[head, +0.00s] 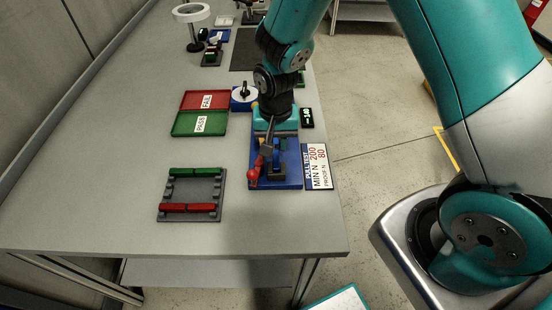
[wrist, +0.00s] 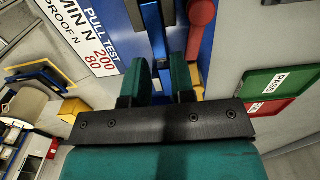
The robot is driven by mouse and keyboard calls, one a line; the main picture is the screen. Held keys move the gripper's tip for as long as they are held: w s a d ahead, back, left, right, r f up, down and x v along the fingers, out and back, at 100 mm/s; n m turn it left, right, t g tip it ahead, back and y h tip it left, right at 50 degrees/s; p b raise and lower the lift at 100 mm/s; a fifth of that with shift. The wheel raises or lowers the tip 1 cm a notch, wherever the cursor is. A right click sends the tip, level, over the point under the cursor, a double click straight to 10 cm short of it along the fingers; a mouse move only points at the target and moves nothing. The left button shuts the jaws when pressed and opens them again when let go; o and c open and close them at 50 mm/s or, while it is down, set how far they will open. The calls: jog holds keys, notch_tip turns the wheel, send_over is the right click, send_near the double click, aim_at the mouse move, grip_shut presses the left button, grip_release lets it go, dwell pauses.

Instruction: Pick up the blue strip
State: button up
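The blue strip (wrist: 158,44) shows in the wrist view as a narrow bar in the blue pull-test fixture (wrist: 218,45). Its upper end in that view meets a dark clamp block (wrist: 152,15). My gripper (wrist: 160,70) has its two teal fingers apart, one to each side of the strip's line. I see no clear contact between finger and strip. In the head view my gripper (head: 271,134) is over the fixture (head: 291,172), pointing down; the strip is hard to make out there. A red knob (head: 254,175) is at the fixture's front left.
A grey rack (head: 190,195) holds green and red strips at the front left. The green PASS tray (head: 186,125) and red FAIL tray (head: 190,98) lie left of the fixture. The table's left side is clear.

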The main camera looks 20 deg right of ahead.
aim_at(276, 153)
jog(key=shift+f+p, duration=0.4)
jog(key=shift+f, duration=1.55)
grip_shut()
jog(key=shift+r, duration=0.1)
